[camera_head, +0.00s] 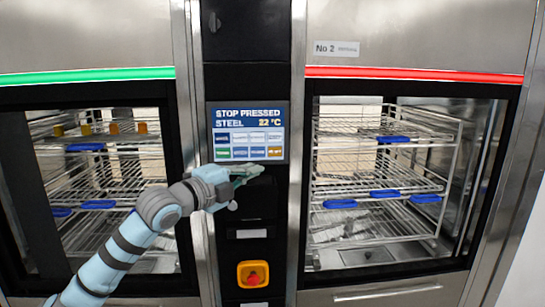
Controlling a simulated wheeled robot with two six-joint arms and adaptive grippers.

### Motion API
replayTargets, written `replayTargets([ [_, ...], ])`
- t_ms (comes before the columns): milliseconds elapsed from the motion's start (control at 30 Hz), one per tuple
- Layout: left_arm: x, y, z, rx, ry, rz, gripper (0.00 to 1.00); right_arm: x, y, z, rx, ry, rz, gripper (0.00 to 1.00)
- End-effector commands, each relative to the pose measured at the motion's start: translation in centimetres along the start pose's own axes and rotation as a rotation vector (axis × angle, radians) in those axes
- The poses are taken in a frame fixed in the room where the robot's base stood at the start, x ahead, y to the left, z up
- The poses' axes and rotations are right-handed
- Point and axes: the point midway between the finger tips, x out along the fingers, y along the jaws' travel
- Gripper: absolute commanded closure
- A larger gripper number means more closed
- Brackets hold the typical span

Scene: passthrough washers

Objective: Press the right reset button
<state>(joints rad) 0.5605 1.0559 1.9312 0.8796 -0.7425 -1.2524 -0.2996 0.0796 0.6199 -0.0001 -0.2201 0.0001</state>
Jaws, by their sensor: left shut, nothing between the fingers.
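My left gripper (253,173) is shut and empty. Its arm reaches in from the lower left, and the fingertips are in front of the dark central panel (272,215), at the lower edge of the display screen (248,131). I cannot tell whether they touch it. The screen reads "STOP PRESSED", "STEEL" and "22 °C", above rows of small tiles, one of them orange. A red button on a yellow square mount (252,274) is lower on the panel. No part is clearly legible as a reset button. My right gripper is out of view.
The left washer has a green light bar (90,75), and the right washer has a red one (415,74) and a "No 2" label (336,48). Both glass doors show wire racks with blue parts. A small white label (251,233) is above the yellow mount.

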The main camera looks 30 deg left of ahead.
Motion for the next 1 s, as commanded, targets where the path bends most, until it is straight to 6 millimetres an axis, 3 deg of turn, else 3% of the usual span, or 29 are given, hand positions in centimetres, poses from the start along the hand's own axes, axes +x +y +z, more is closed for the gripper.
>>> replayTargets([
  [100,2.0,-0.6,-0.2,-0.010,0.005,-0.001,1.00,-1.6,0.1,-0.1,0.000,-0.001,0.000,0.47],
  [433,9.2,-0.4,-0.4,-0.007,0.007,0.003,1.00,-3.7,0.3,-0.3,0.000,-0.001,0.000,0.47],
  [500,10.0,-0.3,0.8,-0.004,0.003,0.005,1.00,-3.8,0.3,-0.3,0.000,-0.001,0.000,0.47],
  [700,11.5,-0.1,2.3,-0.001,0.003,0.003,1.00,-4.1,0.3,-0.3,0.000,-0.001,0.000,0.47],
  [1000,11.7,0.0,2.6,0.000,0.004,0.003,1.00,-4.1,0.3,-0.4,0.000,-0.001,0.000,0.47],
])
